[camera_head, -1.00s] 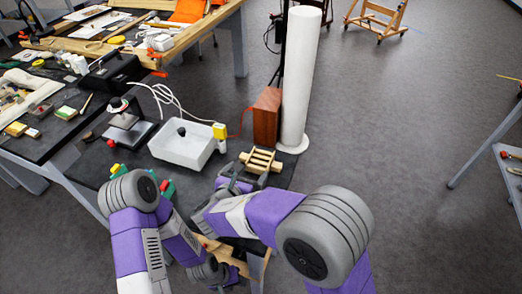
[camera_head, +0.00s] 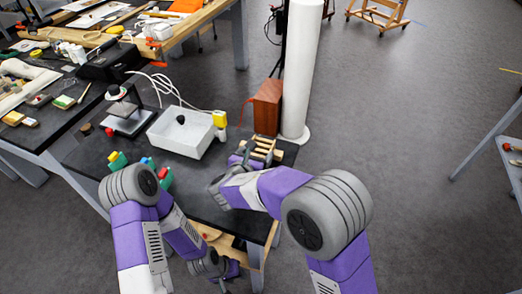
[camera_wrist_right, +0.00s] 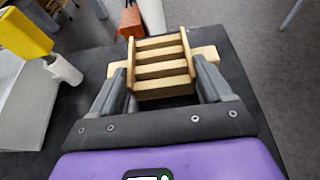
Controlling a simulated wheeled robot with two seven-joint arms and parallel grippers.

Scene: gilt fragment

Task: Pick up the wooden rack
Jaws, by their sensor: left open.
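The wooden rack (camera_head: 266,148) is a small pale slatted piece on the dark table, near its far right corner. In the right wrist view the rack (camera_wrist_right: 162,68) stands between the fingers of my right gripper (camera_wrist_right: 162,82), with a finger close along each side. I cannot tell whether the fingers press on it. In the head view my right gripper (camera_head: 248,163) is at the rack's near side, partly hidden by its own arm. My left gripper (camera_head: 228,276) is low, by the table's near edge, open and away from the rack.
A white bin (camera_head: 181,133) stands left of the rack, with a yellow-topped bottle (camera_head: 220,120) at its corner. A reddish-brown box (camera_head: 267,107) and a white column (camera_head: 302,70) stand behind the rack.

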